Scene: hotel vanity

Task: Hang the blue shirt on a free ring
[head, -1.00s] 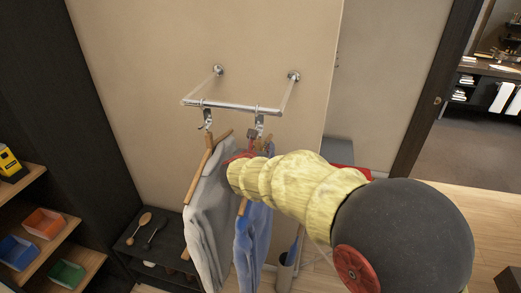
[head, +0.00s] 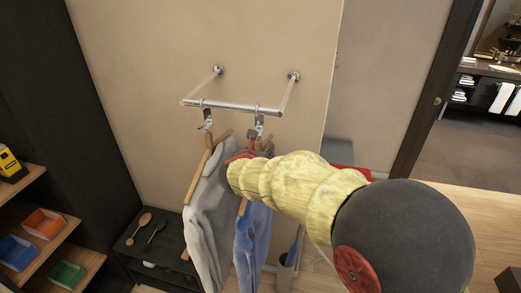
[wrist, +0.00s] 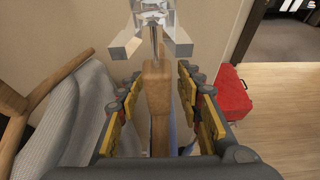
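The blue shirt (head: 251,240) hangs on a wooden hanger below the right ring (head: 260,118) of the chrome wall rail (head: 230,106). In the wrist view this hanger (wrist: 157,95) stands upright with its metal hook (wrist: 154,45) reaching up into the metal ring piece (wrist: 150,18); whether the hook is fully seated is unclear. My gripper (wrist: 159,72) is open around the hanger's top, one padded finger on each side with visible gaps. In the head view my arm hides part of the hanger. A grey shirt (head: 206,220) hangs at the left ring (head: 206,118).
The grey shirt hangs close on the left. A red case (wrist: 232,95) lies to the right. Open floor lies farther right.

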